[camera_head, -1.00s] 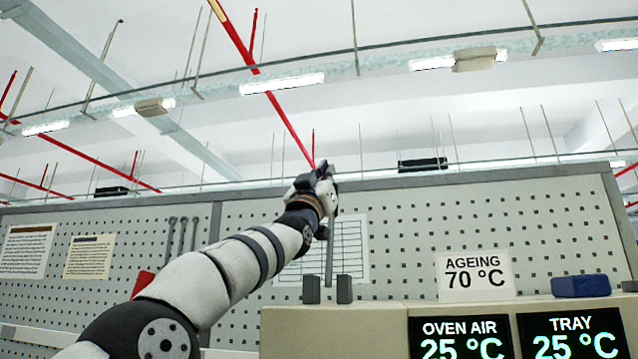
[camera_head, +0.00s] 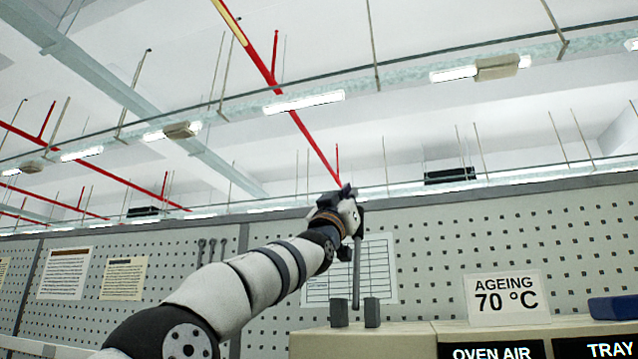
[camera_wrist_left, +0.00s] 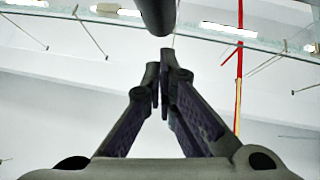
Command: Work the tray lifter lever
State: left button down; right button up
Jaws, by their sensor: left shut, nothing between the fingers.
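The lever (camera_head: 357,268) is a dark upright rod between two short grey posts (camera_head: 372,312) on top of the beige oven housing (camera_head: 390,343) in the head view. Its upper end is partly hidden by my left wrist. My left gripper (camera_head: 346,190) is raised at the lever's upper end. In the left wrist view its fingers (camera_wrist_left: 164,65) are shut with nothing between them. A dark round bar (camera_wrist_left: 156,15), apparently the lever's grip, lies just beyond the fingertips; I cannot tell whether they touch it. My right gripper is not in view.
A pegboard wall (camera_head: 450,240) with papers and wrenches stands behind. The air above is open.

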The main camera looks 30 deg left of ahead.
pick_arm(q)
jog(key=s+d, duration=0.1)
jog(key=s, duration=1.1)
jog(key=shift+d+f, duration=0.2)
jog(key=shift+f, duration=0.15)
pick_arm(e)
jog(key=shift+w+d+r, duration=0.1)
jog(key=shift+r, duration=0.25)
pick_arm(q)
jog(key=shift+s, duration=0.15)
